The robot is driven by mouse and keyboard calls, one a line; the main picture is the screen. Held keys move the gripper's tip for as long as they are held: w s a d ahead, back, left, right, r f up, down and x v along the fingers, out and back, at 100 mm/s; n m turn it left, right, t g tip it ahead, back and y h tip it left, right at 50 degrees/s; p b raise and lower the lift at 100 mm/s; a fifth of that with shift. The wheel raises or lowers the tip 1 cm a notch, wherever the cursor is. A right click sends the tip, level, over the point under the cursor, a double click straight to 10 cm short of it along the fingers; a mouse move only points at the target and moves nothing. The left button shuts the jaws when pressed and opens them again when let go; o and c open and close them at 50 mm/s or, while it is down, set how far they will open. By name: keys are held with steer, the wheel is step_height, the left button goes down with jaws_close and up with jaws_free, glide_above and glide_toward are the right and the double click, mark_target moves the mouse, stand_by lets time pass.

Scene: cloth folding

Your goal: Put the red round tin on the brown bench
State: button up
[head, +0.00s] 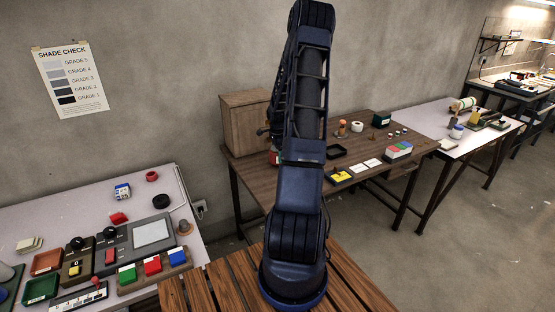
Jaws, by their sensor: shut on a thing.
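The brown bench (352,188) is the wooden table against the wall, right of my arm. My gripper (274,150) is at the left part of this bench, mostly hidden behind my own arm. It is shut on a red thing (274,158), of which only a sliver shows, and this looks like the red round tin. Whether the tin touches the bench top or hangs above it cannot be told from this view.
On the bench are a wooden cabinet (245,120), a black tray (337,152), a yellow pad (341,176) and coloured boxes (399,149). A slatted wooden top (205,288) is in front. A cluttered pale table (60,222) stands left, another pale table (432,116) right.

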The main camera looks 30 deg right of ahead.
steer(key=shift+f, duration=1.45)
steer(key=shift+f, duration=0.1)
steer(key=o, duration=1.4)
